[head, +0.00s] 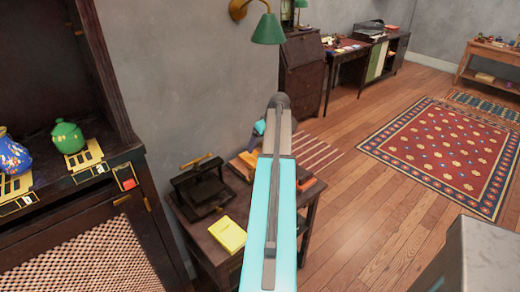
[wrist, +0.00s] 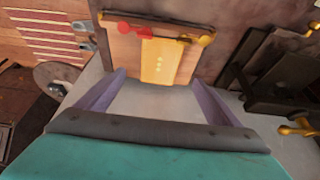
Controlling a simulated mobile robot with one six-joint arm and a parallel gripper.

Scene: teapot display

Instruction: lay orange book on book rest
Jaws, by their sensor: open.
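In the wrist view my gripper (wrist: 160,92) is open, its two pale purple fingers apart with nothing between them. Past the fingertips lies a flat brown board-like thing with an orange panel (wrist: 160,58); I cannot tell for sure whether this is the orange book. In the head view my arm hides the fingertips and part of the table. A small orange item (head: 306,183) shows just right of my arm. The dark book rest (head: 202,190) stands on the small table, left of my arm; a dark stand with brass knobs (wrist: 282,82) shows at right in the wrist view.
A yellow book (head: 228,235) lies on the table (head: 205,238) before the rest. A dark cabinet (head: 95,215) with a green pot (head: 67,137) and a blue vase (head: 12,152) stands at left. A green lamp (head: 268,30) hangs above. Open floor lies right.

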